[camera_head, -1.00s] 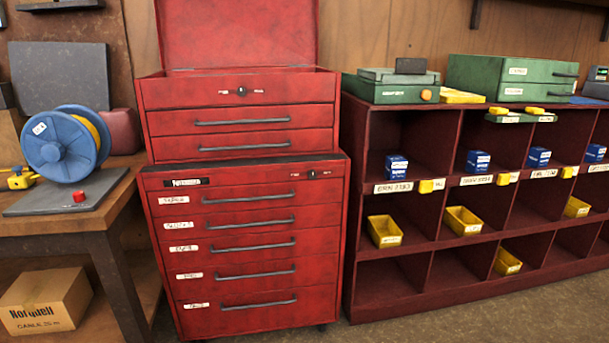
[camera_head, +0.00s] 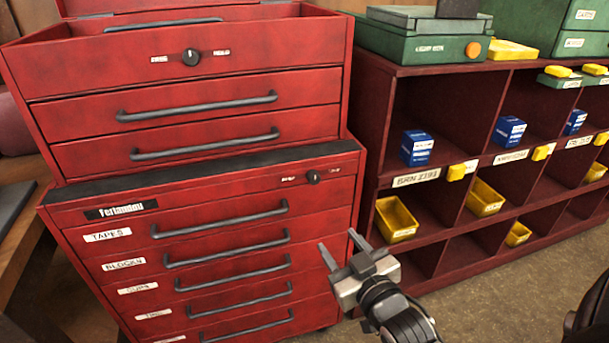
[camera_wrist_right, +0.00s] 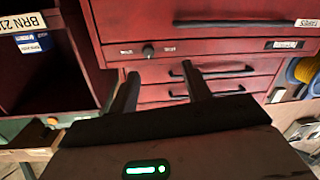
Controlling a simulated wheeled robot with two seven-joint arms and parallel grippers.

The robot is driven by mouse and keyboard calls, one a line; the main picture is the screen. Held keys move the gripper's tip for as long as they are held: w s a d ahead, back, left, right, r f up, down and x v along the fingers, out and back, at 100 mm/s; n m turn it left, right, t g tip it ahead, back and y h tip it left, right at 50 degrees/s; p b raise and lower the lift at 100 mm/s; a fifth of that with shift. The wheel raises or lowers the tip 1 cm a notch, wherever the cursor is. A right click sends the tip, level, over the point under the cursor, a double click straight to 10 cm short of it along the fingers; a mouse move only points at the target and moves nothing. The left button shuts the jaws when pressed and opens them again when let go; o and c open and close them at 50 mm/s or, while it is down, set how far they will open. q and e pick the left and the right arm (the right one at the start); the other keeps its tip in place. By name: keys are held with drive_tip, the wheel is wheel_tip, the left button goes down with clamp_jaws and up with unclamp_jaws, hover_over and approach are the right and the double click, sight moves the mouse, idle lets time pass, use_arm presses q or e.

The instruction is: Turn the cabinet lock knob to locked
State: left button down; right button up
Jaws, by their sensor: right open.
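The red tool cabinet (camera_head: 240,214) has a small black lock knob (camera_head: 313,177) at the upper right of its front, between two small white labels too blurred to read. The knob also shows in the right wrist view (camera_wrist_right: 148,51), where the scene appears upside down. Its pointing direction cannot be told. A second black knob (camera_head: 191,57) sits on the top chest between two labels. My right gripper (camera_head: 338,239) is open and empty, below and a little right of the lower knob and apart from it. My left gripper is not in view.
Drawer handles (camera_head: 222,218) stick out from the cabinet front. A dark red shelf unit (camera_head: 372,148) with yellow bins (camera_head: 396,219) and blue boxes (camera_head: 417,148) stands close on the right. Green cases (camera_head: 417,38) lie on top. The floor (camera_head: 470,280) in front is clear.

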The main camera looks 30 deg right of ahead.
sight(315, 180)
drive_tip(key=shift+t+h, duration=0.4)
drive_tip(key=shift+h, duration=0.1)
drive_tip(key=w+d, duration=0.1)
drive_tip(key=w, duration=0.4)
drive_tip(key=w+d+r, duration=0.1)
drive_tip(key=w+d, duration=0.1)
drive_tip(key=w, duration=0.3)
drive_tip(key=w+d+r, duration=0.1)
drive_tip(key=w+d, duration=0.1)
drive_tip(key=w, duration=0.4)
drive_tip(key=shift+r, duration=0.1)
drive_tip(key=c, duration=1)
